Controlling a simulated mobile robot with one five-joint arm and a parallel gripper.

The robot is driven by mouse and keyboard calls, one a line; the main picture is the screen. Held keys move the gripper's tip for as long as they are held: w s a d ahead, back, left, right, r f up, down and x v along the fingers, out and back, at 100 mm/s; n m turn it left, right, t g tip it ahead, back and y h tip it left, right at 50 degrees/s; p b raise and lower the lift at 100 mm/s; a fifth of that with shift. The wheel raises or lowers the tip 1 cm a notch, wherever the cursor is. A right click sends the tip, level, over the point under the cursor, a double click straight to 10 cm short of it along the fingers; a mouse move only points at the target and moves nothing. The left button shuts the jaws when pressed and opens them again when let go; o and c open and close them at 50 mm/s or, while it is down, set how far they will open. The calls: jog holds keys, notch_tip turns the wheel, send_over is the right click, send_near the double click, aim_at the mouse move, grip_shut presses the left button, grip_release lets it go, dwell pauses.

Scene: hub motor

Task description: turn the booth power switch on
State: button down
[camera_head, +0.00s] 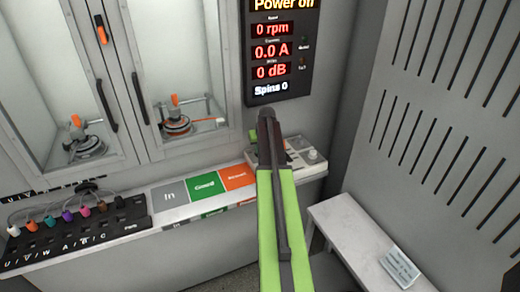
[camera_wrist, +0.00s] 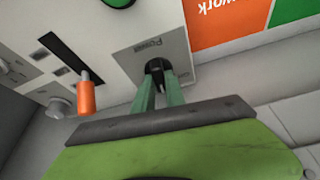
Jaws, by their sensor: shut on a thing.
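The booth power switch (camera_wrist: 155,66) is a dark toggle on a grey plate marked "Power", at the upper middle of the wrist view. My gripper (camera_wrist: 160,82) has its two green fingers closed on the switch, one on each side. The fingers hide part of the toggle, so its tilt is hard to tell. The switch sits on the pale control box (camera_head: 302,152), which shows in the head view partly behind my arm. The fingertips are hidden there.
An orange-tipped slider (camera_wrist: 86,97) and a knob (camera_wrist: 58,107) stand left of the switch. Coloured mats (camera_head: 203,186) lie on the shelf beside a black connector block (camera_head: 75,233). A glazed cabinet (camera_head: 180,60) is behind. A white bench (camera_head: 350,235) is at right.

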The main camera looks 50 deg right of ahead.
jog(key=m+g+h, duration=0.1)
jog(key=m, duration=0.3)
jog(key=shift+w+a, duration=0.1)
jog(key=shift+w, duration=0.05)
jog(key=shift+m+g+h, duration=0.4)
jog(key=shift+m+g, duration=0.2)
jog(key=shift+m, duration=1.1)
jog(key=shift+a, duration=0.1)
jog(key=c, duration=1.4)
grip_release()
jog(key=p+v, duration=1.6)
jog(key=v, duration=0.1)
jog(key=shift+a+r, duration=0.1)
jog(key=shift+a, duration=0.05)
